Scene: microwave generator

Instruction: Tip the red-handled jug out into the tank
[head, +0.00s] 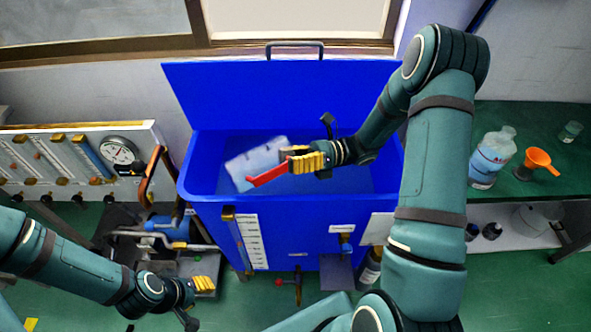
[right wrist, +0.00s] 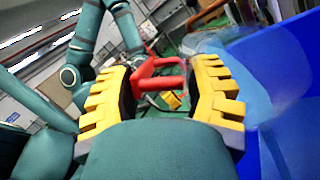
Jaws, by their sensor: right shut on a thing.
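The jug (head: 256,163) is clear and bluish, with a red handle (head: 268,174). It is tilted, within the mouth of the open blue tank (head: 300,215), left of my right gripper. My right gripper (head: 303,162) is shut on the red handle. In the right wrist view, the handle (right wrist: 158,76) sits between the yellow fingers of my right gripper (right wrist: 165,85). Whether liquid is leaving the jug cannot be made out. My left gripper (head: 205,286) is low, in front of the tank and to its left, away from the jug; its finger opening is unclear.
The tank's blue lid (head: 280,95) stands raised behind it. A green bench (head: 545,140) at right holds a bottle (head: 492,158), an orange funnel (head: 540,160) and a small beaker (head: 570,132). A gauge panel (head: 75,160) and pump equipment (head: 165,228) stand at left.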

